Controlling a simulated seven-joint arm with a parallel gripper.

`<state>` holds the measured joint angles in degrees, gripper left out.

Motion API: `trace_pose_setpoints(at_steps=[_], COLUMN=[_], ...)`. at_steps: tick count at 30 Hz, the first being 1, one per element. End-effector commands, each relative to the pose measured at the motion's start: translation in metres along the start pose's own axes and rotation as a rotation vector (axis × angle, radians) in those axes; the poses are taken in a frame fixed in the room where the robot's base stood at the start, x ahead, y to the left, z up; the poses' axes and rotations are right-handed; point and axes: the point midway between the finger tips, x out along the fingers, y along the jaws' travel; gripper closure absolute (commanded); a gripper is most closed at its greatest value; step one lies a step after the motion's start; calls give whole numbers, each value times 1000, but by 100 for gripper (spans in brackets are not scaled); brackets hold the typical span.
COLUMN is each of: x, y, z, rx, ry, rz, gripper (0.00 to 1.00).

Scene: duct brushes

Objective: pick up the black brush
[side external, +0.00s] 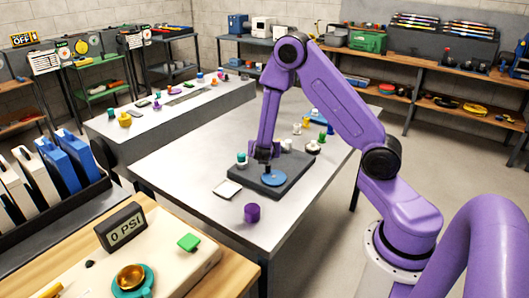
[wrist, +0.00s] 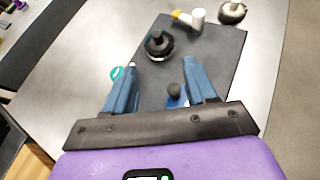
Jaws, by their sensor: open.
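The black brush (wrist: 159,45), a round black disc with a knob on top and a pale lower rim, stands on a dark mat (wrist: 215,60) in the wrist view. My gripper (wrist: 160,65) has its two blue fingers apart, with nothing held between them. The brush lies just beyond the fingertips, roughly in line with the gap. In the side view my gripper (side external: 264,160) is low over the mat (side external: 296,174). I cannot clearly pick out the black brush there, where the gripper and arm cover that part.
A blue disc with a dark knob (side external: 274,178) is close to my gripper. A teal-topped piece (side external: 242,160) and a white elbow fitting (wrist: 190,19) are nearby. A purple cup (side external: 252,213) stands on the bare front table.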

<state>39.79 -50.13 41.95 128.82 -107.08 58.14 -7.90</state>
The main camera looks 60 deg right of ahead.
Motion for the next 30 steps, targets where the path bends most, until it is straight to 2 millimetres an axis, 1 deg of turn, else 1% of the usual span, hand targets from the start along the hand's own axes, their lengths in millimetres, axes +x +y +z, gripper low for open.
trace_pose_setpoints(at_steps=[1,5,8,18,22,27,30], x=[6,16,28,91,113,130,134], y=[0,1,0,1,2,3,3], z=[-3,-5,-4,-5,-4,-4,-4], rx=[-24,-49,-49,-48,-47,-49,-48], ry=[0,-2,-2,-1,-2,-1,-2], rz=[6,17,16,16,17,17,18], gripper=[44,44,44,44,44,44,44])
